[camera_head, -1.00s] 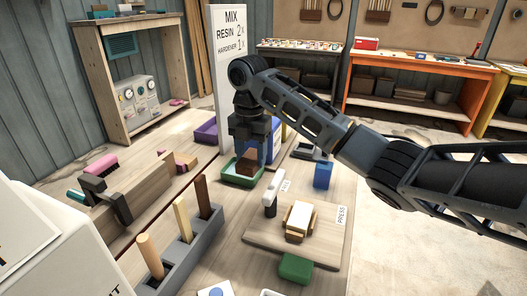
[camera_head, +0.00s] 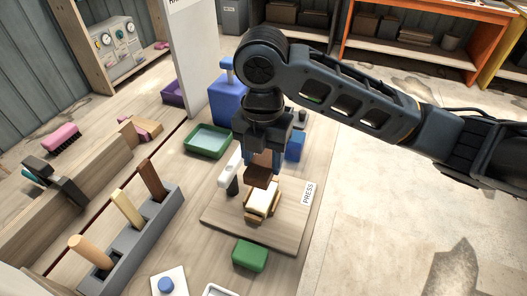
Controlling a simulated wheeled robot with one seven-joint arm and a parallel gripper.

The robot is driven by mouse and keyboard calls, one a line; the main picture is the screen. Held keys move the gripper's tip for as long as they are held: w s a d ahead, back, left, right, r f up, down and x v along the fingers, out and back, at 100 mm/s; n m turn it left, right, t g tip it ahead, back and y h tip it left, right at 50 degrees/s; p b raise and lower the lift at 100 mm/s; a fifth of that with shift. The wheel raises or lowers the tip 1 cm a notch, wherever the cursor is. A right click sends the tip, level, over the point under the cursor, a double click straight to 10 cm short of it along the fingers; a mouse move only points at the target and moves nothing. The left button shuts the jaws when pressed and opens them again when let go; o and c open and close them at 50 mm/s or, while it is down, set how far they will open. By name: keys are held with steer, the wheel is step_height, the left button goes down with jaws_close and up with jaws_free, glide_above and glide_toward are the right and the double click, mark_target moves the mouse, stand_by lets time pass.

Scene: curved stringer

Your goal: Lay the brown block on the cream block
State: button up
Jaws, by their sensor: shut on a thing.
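The brown block (camera_head: 257,176) is held in my gripper (camera_head: 263,158), which points down over the board marked PRESS. The cream block (camera_head: 263,200) lies on that board (camera_head: 230,217) between wooden side pieces. The brown block appears just above the far end of the cream block and hides part of it. I cannot tell whether the two touch. My gripper is shut on the brown block.
A white-handled tool (camera_head: 230,172) stands close left of the cream block. A green block (camera_head: 249,255) lies in front. A blue block (camera_head: 295,146), green tray (camera_head: 208,140) and blue container (camera_head: 228,103) stand behind. A grey rack (camera_head: 135,235) holds several sticks at left.

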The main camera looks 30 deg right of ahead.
mark_target(262, 195)
steer(key=shift+a+f+b, duration=0.1)
steer(key=shift+f+b, duration=2.7)
steer(key=shift+f, duration=1.15)
steer(key=shift+f, duration=0.35)
steer(key=o, duration=1.5)
steer(key=shift+r, duration=0.15)
steer(key=shift+r+p, duration=2.85)
steer(key=shift+r, duration=1.1)
steer(key=shift+f, duration=0.1)
